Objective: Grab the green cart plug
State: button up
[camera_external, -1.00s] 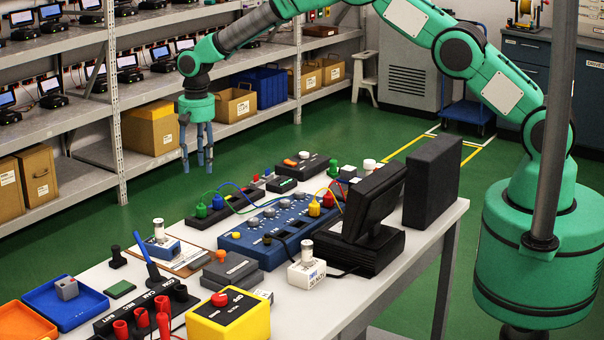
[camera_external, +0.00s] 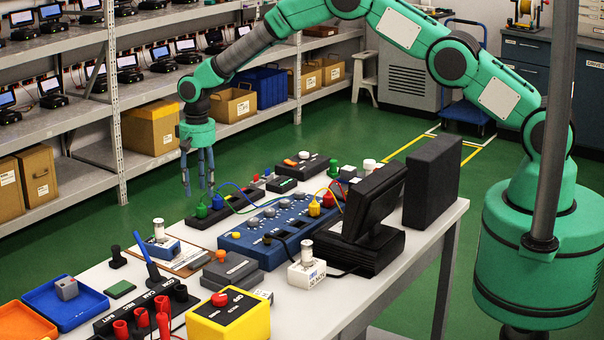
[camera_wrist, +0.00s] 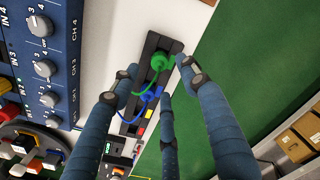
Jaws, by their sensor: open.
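The green plug (camera_external: 201,211) stands in a dark strip (camera_external: 215,233) at the table's far edge, with a green wire running from it. It also shows in the wrist view (camera_wrist: 159,62), near the top of the strip, beyond the fingertips. A blue plug (camera_external: 218,202) stands beside it in the same strip; it shows below the green one in the wrist view (camera_wrist: 152,93). My gripper (camera_external: 197,190) points down, above and slightly left of the green plug in the external view. Its three fingers are spread, with nothing between them, and look apart from the plug.
A blue box with knobs (camera_external: 283,225) sits beside the strip. A black monitor (camera_external: 372,205), a white-based device (camera_external: 306,273) and a yellow box (camera_external: 229,315) stand closer to the camera. Green floor (camera_external: 150,205) lies open beyond the table edge.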

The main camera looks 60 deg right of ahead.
aim_at(201, 203)
jog(key=shift+f, duration=0.8)
jog(key=shift+f, duration=2.6)
jog(key=shift+c, duration=0.3)
grip_shut()
